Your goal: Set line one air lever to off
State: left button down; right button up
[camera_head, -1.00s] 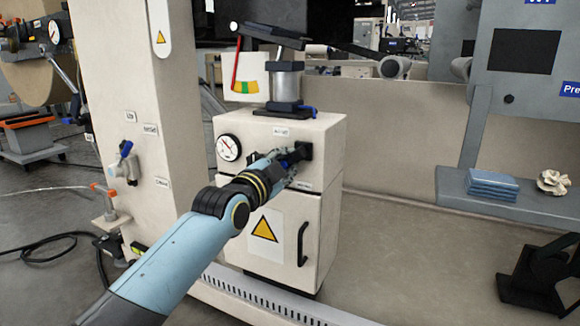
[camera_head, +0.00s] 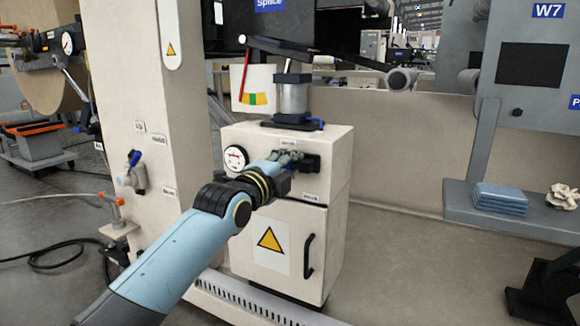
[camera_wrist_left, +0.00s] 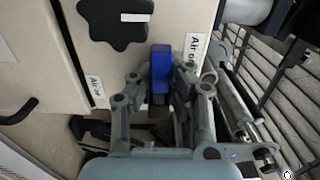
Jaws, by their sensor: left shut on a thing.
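The blue air lever (camera_wrist_left: 161,68) stands upright in the left wrist view, beside the "Air on" label (camera_wrist_left: 191,52). A second label (camera_wrist_left: 95,88), apparently "Air off", is on the panel to its left. My left gripper (camera_wrist_left: 161,84) is shut on the lever, a finger on each side. In the head view my left gripper (camera_head: 290,158) is at the upper front of the beige cabinet (camera_head: 240,200), where it hides the lever. My right gripper is in neither view.
A black knob (camera_wrist_left: 116,20) sits close above the lever in the wrist view. The cabinet front has a round gauge (camera_head: 235,158) and a black door handle (camera_head: 308,256). A beige column (camera_head: 130,100) stands to the left, and a grey shelf (camera_head: 520,215) to the right.

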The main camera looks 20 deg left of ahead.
pick_arm(q)
jog(key=shift+f, duration=0.15)
dwell(0.3)
jog(key=c, duration=1.5)
grip_release()
jog(key=shift+o, duration=1.3)
jog(key=s, duration=1.2)
jog(key=shift+a, duration=0.15)
jog(key=shift+s, duration=0.1)
